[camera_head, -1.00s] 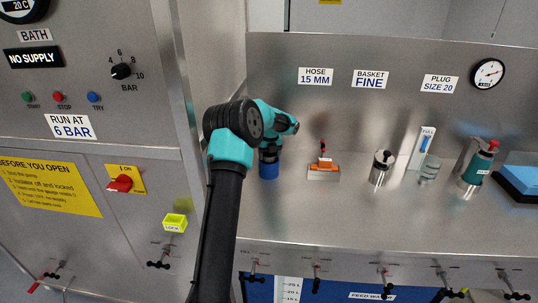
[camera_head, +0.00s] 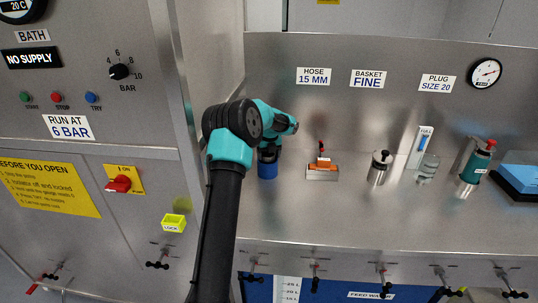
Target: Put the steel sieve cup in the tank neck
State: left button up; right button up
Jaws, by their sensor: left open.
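My left arm rises from the bottom of the head view, and its wrist bends over the steel bench. My left gripper (camera_head: 267,172) is at the blue end of that wrist, pointing down over the back left of the bench. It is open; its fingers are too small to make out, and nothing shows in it. A small steel cylinder with a dark knob on top (camera_head: 379,168) stands upright on the bench, right of the gripper and apart from it. I cannot tell whether it is the sieve cup. I cannot make out the tank neck. My right gripper is not in view.
An orange-and-steel block (camera_head: 322,170) stands between gripper and cylinder. Further right are a clear jar (camera_head: 428,168), a green-and-steel bottle (camera_head: 476,165) and a blue block (camera_head: 518,180). A control cabinet (camera_head: 90,130) stands left. The bench front is clear, with several T-handles below.

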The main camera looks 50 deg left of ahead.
pick_arm(q)
jog(key=shift+s+f, duration=0.4)
jog(key=shift+f, duration=0.4)
jog(key=shift+r, duration=0.45)
notch_tip(320, 180, up, 13)
jog(key=d, duration=0.1)
jog(key=shift+s+d+f, duration=0.15)
jog(key=shift+s+d, duration=0.05)
jog(key=shift+s, duration=0.05)
